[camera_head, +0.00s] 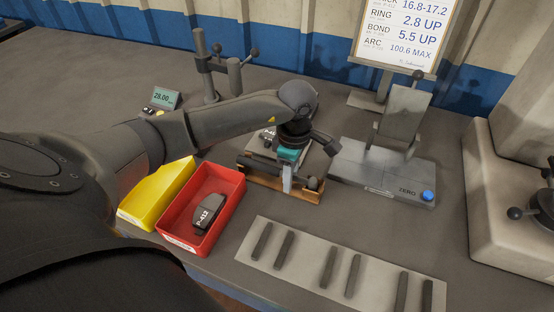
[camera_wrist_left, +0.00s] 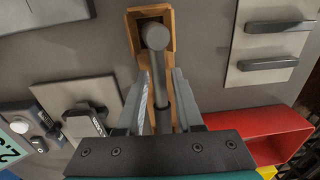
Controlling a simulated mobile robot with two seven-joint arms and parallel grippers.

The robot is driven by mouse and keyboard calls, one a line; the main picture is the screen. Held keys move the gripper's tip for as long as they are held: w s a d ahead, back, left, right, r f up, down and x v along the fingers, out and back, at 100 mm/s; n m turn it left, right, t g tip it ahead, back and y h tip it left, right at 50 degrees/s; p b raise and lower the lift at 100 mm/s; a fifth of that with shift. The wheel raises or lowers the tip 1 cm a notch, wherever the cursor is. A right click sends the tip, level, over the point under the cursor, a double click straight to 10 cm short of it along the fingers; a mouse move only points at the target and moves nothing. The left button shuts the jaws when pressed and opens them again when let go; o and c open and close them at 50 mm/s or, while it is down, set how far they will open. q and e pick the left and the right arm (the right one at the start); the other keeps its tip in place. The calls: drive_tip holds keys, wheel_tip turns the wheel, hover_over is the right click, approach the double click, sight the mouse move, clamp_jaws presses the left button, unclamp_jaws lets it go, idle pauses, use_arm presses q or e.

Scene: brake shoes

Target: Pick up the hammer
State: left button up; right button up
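The dark grey hammer (camera_wrist_left: 156,37) lies along a wooden holder (camera_wrist_left: 169,15) in the left wrist view, its round head away from me and its handle running back towards my wrist. My left gripper (camera_wrist_left: 162,78) is open, with one finger on each side of the handle and small gaps visible. In the head view my left gripper (camera_head: 287,184) points down over the wooden holder (camera_head: 297,195) in the middle of the bench. There the hammer is mostly hidden by my gripper, with its head (camera_head: 313,184) just to the right. My right gripper is not in view.
A red bin (camera_head: 235,208) holding a brake shoe (camera_head: 207,214) and a yellow bin (camera_head: 133,210) stand left of the holder. A gauge with a blue button (camera_head: 428,195) is on the right. A pale mat (camera_head: 307,265) with several dark bars lies in front.

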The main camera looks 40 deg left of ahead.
use_arm(q)
clamp_jaws()
drive_tip(key=shift+r, duration=0.15)
idle(0.4)
